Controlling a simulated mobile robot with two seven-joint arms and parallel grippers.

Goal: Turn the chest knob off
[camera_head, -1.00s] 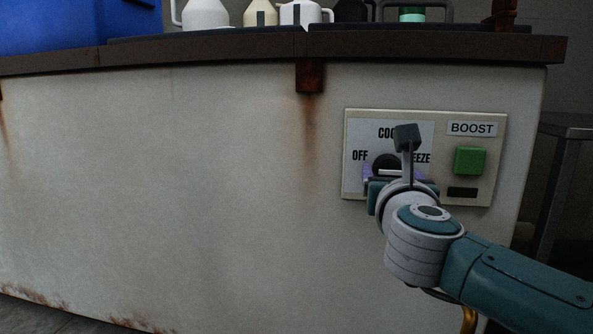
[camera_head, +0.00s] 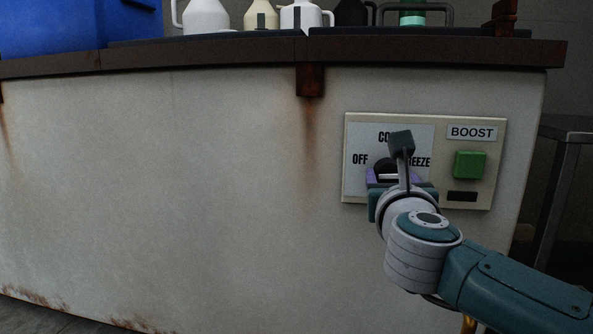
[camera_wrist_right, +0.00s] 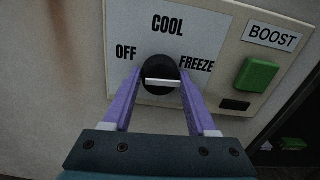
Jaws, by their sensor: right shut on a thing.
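The chest knob (camera_wrist_right: 160,73) is a round black dial with a pale bar across its front, on a panel with the words OFF at left, COOL above and FREEZE at right. In the head view the knob (camera_head: 384,166) is partly hidden by my right wrist. My right gripper (camera_wrist_right: 162,83) is shut on the knob, one purple finger on each side. The pale bar lies roughly level between the fingertips; I cannot tell which word the knob points to. My left gripper is not in view.
The cream panel (camera_head: 494,140) on the chest front (camera_head: 180,190) also has a green button (camera_head: 470,164) under a BOOST label (camera_head: 472,132) and a dark slot. Jugs (camera_head: 207,17) and a blue box (camera_head: 60,25) stand on the chest top. The front left of the panel is clear.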

